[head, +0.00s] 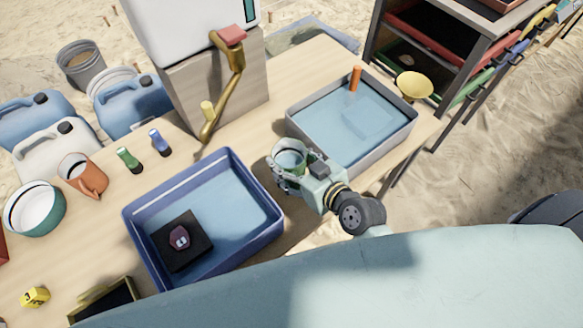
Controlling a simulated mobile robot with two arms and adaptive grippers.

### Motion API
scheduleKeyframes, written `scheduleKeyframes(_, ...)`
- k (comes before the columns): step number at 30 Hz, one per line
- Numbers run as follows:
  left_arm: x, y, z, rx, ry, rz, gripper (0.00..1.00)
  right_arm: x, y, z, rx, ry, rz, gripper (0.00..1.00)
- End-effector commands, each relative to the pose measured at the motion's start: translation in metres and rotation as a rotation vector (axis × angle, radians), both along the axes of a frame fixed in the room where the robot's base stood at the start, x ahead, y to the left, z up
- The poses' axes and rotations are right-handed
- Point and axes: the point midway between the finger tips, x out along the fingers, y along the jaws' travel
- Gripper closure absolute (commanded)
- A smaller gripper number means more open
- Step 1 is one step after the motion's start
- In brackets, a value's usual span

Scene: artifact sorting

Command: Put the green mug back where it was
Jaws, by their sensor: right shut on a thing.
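The green mug (291,157) is in the jaws of my right gripper (279,164), between the blue tray (258,186) and the grey tray (402,135). The gripper's fingers are shut around it and hide part of its sides. I cannot tell whether its base touches the wooden table (322,72). My left gripper is not in view.
An orange mug (90,178), a white-and-teal bowl (35,210) and two small bottles stand at left. A machine with a brass crank (232,85) stands at the back. The blue tray holds a dark block with a reddish piece (180,238). A yellow numbered marker (36,296) lies front left.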

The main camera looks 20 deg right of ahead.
Motion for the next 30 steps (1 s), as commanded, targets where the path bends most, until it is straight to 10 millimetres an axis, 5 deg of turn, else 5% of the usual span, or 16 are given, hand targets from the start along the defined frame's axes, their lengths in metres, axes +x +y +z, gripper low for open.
scheduleKeyframes(10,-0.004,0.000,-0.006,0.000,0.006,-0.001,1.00,0.004,0.001,-0.038,-0.001,-0.001,0.000,0.64)
scheduleKeyframes(22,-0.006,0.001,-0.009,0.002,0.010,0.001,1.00,0.003,0.001,-0.044,0.000,-0.003,0.000,0.64)
scheduleKeyframes(23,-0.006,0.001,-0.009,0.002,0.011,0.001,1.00,0.003,0.001,-0.045,-0.001,0.000,-0.001,0.37)
scheduleKeyframes(30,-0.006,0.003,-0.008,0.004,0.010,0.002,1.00,0.003,0.001,-0.044,0.000,0.000,-0.001,0.19)
